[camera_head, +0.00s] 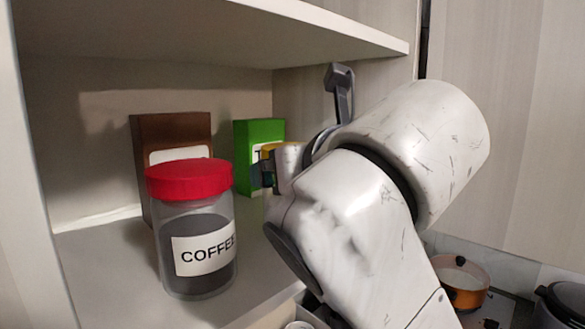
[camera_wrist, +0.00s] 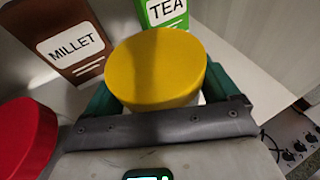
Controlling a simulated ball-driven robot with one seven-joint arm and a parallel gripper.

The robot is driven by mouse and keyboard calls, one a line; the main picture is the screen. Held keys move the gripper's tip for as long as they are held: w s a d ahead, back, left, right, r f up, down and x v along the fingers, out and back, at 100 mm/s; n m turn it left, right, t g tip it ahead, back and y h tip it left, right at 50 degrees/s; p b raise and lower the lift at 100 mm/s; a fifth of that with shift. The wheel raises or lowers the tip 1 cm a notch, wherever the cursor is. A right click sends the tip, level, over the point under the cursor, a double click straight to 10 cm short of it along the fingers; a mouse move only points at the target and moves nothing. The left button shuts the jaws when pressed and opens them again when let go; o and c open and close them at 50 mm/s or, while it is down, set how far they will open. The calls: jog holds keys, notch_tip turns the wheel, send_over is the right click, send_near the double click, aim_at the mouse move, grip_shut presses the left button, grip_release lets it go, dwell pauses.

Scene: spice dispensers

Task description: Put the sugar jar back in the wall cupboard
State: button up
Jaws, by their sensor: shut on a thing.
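A jar with a yellow lid (camera_wrist: 158,68) is between the fingers of my gripper (camera_wrist: 162,88) in the wrist view. My gripper is shut on it. Its label is not visible, so I cannot read that it is sugar. In the head view only a sliver of the yellow lid (camera_head: 268,150) shows; my arm hides most of the jar. My gripper (camera_head: 263,172) is inside the wall cupboard (camera_head: 105,255), right of the coffee jar. I cannot tell whether the held jar touches the cupboard floor.
A red-lidded coffee jar (camera_head: 196,245) stands at the front left. A brown millet box (camera_head: 170,130) and a green tea box (camera_head: 258,130) stand behind. The upper shelf (camera_head: 220,25) is overhead. An orange pot (camera_head: 462,285) is below at right.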

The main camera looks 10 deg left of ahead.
jog(key=o, duration=1.3)
jog(key=shift+f, duration=0.1)
jog(key=shift+r, duration=0.2)
jog(key=b+v, duration=0.3)
jog(key=v, duration=0.9)
jog(key=shift+f, duration=0.1)
